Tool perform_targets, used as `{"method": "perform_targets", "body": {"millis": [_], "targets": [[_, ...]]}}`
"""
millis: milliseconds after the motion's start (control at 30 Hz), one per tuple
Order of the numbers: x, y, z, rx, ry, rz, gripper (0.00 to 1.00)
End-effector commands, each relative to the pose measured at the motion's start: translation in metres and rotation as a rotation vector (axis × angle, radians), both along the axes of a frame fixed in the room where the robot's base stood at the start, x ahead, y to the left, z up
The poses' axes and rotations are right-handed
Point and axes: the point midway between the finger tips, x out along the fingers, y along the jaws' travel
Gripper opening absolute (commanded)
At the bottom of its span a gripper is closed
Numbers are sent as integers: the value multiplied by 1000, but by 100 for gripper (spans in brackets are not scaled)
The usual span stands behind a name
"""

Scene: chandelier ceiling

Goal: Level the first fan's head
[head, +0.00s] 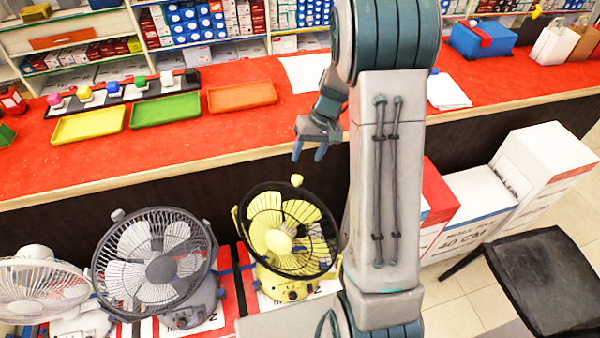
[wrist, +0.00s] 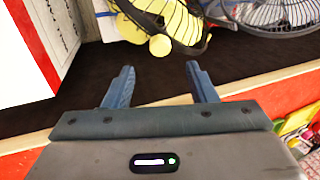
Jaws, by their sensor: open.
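Three fans stand in a row before the counter: a white fan (head: 40,285) at the left, a grey fan (head: 155,260), and a yellow fan (head: 285,230) with a dark cage. All three heads look tilted back, facing partly upward. Which one counts as first I cannot tell. The yellow fan has a round yellow knob (wrist: 160,46) at its cage rim. My gripper (head: 309,152) is open and empty, above and apart from the yellow fan. In the wrist view my gripper (wrist: 159,68) points toward that knob, with a gap between. The grey fan (wrist: 285,14) shows at the top right there.
The red counter (head: 200,155) runs behind the fans and carries yellow, green and orange trays (head: 242,96). White and red boxes (head: 540,165) and a black stool (head: 550,280) stand at the right. Shelves of goods line the back.

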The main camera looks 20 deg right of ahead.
Motion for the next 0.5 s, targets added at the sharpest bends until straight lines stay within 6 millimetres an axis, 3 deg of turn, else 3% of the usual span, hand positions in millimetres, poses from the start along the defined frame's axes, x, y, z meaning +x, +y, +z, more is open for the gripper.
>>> {"method": "perform_targets", "body": {"millis": [233,500], "targets": [[-2,16,-51,0,5,1,52],[-1,25,-78,-1,2,1,52]]}}
